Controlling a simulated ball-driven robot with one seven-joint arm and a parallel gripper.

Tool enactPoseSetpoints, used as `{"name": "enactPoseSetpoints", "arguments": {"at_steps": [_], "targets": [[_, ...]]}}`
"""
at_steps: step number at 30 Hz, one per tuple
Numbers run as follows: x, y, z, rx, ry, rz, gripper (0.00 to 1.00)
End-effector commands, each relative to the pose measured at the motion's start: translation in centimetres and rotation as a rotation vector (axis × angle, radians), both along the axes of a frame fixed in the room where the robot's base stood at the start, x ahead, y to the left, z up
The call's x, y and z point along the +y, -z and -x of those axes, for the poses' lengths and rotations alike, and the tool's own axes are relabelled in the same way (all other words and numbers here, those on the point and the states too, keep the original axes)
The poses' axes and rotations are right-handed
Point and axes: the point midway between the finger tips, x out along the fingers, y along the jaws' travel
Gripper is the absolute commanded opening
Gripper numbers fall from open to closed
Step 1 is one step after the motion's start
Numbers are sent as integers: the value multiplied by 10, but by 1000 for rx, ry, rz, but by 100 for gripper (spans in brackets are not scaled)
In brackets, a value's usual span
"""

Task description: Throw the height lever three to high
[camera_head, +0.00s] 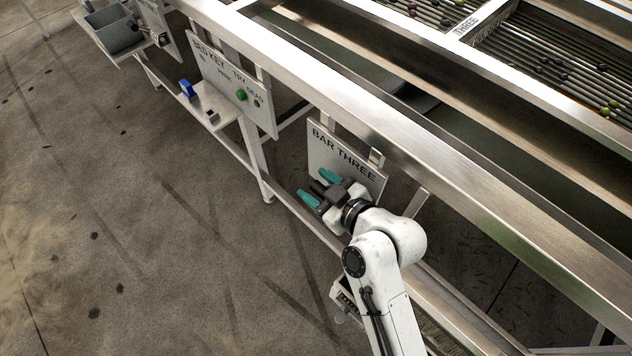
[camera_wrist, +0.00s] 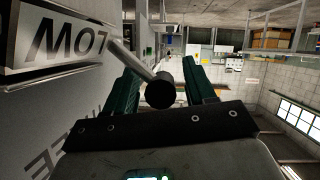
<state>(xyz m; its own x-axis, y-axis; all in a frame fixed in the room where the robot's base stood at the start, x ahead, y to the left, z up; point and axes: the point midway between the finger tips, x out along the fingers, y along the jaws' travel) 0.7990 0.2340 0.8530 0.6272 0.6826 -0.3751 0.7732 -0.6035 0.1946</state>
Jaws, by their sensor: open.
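The bar three panel (camera_head: 342,160) is a grey plate under the machine's long front rail, lettered BAR THREE. My gripper (camera_head: 319,187) is in front of its lower part, with its teal fingers spread apart. In the wrist view, the height lever (camera_wrist: 160,90) is a pale rod with a dark round knob. The rod comes from the panel side beside a plate marked LOW (camera_wrist: 60,42), seen turned over. The knob appears between the two open fingers of my gripper (camera_wrist: 159,68). I cannot tell whether either finger touches it. Any HIGH mark is out of sight.
The steel rail (camera_head: 420,150) runs close above my gripper. A bed key panel (camera_head: 232,85) with a green knob and a blue part (camera_head: 187,88) stands further left. A grey bin (camera_head: 120,33) is beyond it. The concrete floor at left is clear.

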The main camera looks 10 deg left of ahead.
Motion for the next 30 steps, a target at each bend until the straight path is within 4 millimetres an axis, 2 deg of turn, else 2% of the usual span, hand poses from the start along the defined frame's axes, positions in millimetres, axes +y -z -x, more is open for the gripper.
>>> {"name": "enactPoseSetpoints", "arguments": {"at_steps": [4, 13, 30], "targets": [[6, 3, -5, 0, 0, 0, 55], [7, 4, -6, -1, 0, 1, 54], [7, 4, -5, 2, -1, 1, 0]]}}
